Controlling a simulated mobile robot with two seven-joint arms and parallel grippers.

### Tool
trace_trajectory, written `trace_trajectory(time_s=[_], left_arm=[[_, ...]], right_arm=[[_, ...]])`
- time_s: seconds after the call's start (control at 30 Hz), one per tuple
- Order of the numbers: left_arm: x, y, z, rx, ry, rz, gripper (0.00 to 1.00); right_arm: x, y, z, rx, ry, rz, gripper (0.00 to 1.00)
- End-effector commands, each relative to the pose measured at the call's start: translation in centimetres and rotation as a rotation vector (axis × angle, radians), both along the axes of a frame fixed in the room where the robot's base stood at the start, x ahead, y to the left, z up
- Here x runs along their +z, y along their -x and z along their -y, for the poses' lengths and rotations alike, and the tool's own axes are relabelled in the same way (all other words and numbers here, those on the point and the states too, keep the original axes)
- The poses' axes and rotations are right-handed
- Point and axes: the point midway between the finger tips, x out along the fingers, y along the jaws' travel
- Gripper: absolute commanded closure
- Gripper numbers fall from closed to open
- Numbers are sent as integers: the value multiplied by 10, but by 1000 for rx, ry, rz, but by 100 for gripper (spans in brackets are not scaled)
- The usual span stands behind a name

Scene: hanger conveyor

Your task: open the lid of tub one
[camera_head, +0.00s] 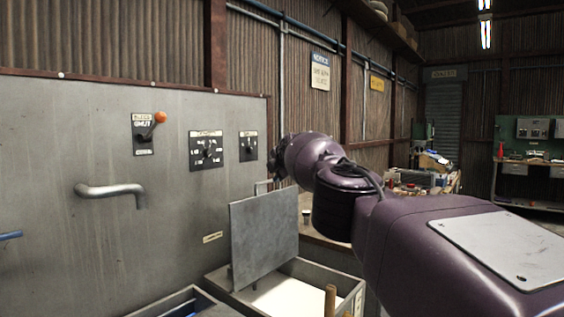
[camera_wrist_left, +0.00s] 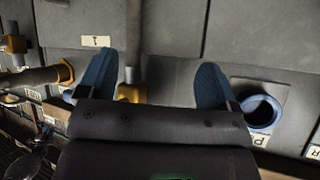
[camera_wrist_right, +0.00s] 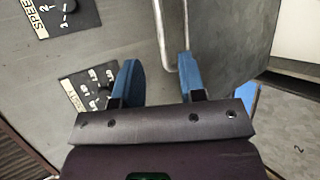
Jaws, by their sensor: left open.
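A grey lid (camera_head: 264,236) stands raised at the back left of an open tub (camera_head: 229,293) with pale contents. I cannot read which tub is number one. A thin bent metal handle (camera_head: 262,185) shows at the top of the lid. My right gripper (camera_head: 275,172) is beside that handle, partly hidden by its own wrist. In the right wrist view, its blue fingers (camera_wrist_right: 159,78) are partly apart with nothing clearly between them. The handle (camera_wrist_right: 163,35) is just beyond the tips, and I cannot tell if they touch. My left gripper (camera_wrist_left: 157,78) is open and empty, facing grey panels.
A grey panel (camera_head: 60,160) with an orange-knobbed lever (camera_head: 159,118), dials (camera_head: 207,151) and a pipe handle (camera_head: 110,190) stands at the left. Another tub (camera_head: 180,305) is at the lower edge. In the left wrist view, a blue-rimmed port (camera_wrist_left: 262,112) and brass-ended pipes (camera_wrist_left: 65,71) are near the fingers.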

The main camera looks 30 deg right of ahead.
Motion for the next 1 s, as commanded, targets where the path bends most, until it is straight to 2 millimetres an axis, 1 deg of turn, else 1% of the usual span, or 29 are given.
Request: trace_trajectory(time_s=[0.03,0.27,0.5,1.0], left_arm=[[11,-2,-1,2,0,14,15],[21,0,-3,7,-2,24,15],[20,7,-6,11,-5,12,15],[21,4,-6,7,-8,17,15]], right_arm=[[14,6,0,0,0,9,63],[14,14,-1,1,0,3,63],[9,16,-1,0,-1,-2,63],[7,16,-1,0,-1,-3,63]])
